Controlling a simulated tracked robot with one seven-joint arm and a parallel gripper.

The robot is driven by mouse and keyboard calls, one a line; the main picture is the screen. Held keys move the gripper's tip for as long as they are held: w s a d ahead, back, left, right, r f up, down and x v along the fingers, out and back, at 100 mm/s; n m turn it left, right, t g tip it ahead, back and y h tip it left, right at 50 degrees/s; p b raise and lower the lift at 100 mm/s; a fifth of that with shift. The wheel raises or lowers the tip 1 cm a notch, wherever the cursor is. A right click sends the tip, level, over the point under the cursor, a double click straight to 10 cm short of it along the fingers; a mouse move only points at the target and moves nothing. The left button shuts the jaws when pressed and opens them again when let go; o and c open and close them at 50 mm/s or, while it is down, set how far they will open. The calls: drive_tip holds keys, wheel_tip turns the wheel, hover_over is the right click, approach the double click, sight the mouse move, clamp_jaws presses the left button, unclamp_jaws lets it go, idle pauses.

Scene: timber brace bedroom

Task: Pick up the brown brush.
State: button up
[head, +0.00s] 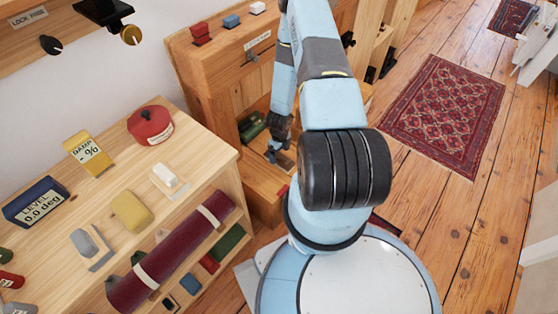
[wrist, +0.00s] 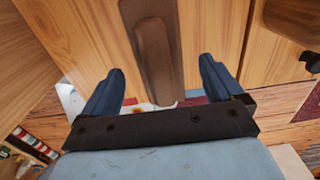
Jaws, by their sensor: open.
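A long brown object that looks like the brown brush (wrist: 157,60) shows in the wrist view, at the top middle, against a light wood surface. Its lower end reaches down between the two blue fingers of my gripper (wrist: 162,92). The fingers are apart, one on each side, and a gap shows between each finger and the brush. In the head view my gripper (head: 279,154) is low at the open part of the wooden cabinet (head: 200,83). I cannot make out the brush there; my arm covers part of that area.
A dark green object (head: 251,126) lies in the cabinet opening, left of my gripper. A wooden bench (head: 205,145) at left holds a rolled maroon mat (head: 172,252), a red round tin (head: 150,124) and several blocks. Open plank floor and a red rug (head: 444,112) lie at right.

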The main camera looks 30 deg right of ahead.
sight(279, 154)
drive_tip(key=shift+f, duration=1.75)
drive_tip(key=c, duration=1.2)
drive_tip(key=shift+r, duration=0.15)
drive_tip(key=shift+c, duration=0.2)
drive_tip(key=shift+r, duration=0.25)
wheel_tip(279, 154, up, 2)
drive_tip(key=s+r, duration=0.1)
drive_tip(key=r, duration=0.1)
drive_tip(key=s+d+r, duration=0.1)
drive_tip(key=s+r, duration=0.2)
drive_tip(key=r, duration=0.1)
drive_tip(key=shift+s+d+r, duration=0.2)
drive_tip(key=shift+s+d, duration=0.05)
drive_tip(key=shift+s, duration=0.15)
drive_tip(key=s+d+r, duration=0.2)
drive_tip(key=s+r, duration=0.2)
drive_tip(key=s, duration=0.4)
drive_tip(key=shift+s+d, duration=0.3)
drive_tip(key=shift+d, duration=0.1)
